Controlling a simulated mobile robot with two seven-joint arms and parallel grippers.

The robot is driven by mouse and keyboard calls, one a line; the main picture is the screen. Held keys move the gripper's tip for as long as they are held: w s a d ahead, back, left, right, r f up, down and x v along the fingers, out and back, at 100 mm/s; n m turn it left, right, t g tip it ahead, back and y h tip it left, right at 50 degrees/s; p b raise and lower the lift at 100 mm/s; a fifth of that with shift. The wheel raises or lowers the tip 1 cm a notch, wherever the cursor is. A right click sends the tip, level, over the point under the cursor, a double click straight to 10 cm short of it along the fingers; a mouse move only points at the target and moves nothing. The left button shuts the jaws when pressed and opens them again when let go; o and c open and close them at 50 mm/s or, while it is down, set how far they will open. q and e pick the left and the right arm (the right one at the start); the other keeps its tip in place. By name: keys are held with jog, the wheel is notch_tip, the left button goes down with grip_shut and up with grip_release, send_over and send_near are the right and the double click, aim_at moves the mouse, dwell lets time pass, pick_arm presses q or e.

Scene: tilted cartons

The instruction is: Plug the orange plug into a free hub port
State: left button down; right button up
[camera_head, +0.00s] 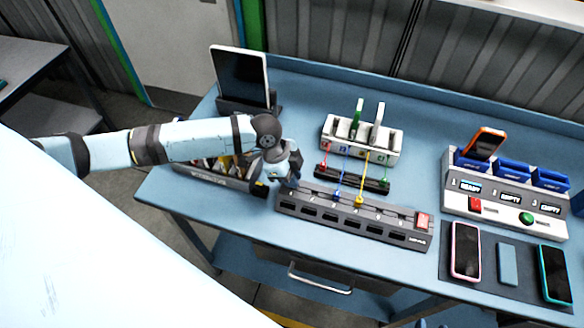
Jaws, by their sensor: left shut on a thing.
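The hub (352,219) is a long grey strip at the front of the blue bench, with a row of dark ports along its front face and a red switch at its right end. Blue (337,196) and yellow (360,201) plugs sit at its upper edge, on cables from the white box behind. My left gripper (291,182) is shut at the hub's left end. The thing in its jaws is hidden or too small to make out. I cannot pick out an orange plug. My right gripper is not in view.
A dark rack (352,178) with red and green plugs lies behind the hub, before the white box (361,141). A dark tray (215,179) is under my left arm. A tablet (241,77) stands behind. A phone station (505,194) and phones (466,249) are right.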

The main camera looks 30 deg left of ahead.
pick_arm(q)
jog(key=shift+f, duration=0.75)
dwell(0.9)
jog(key=c, duration=0.6)
grip_release()
jog(key=shift+r, duration=0.1)
notch_tip(320, 180, up, 3)
jog(key=shift+f+p, duration=0.15)
jog(key=shift+p, duration=1.05)
jog(key=shift+r+b, duration=0.3)
jog(key=shift+r, duration=1.8)
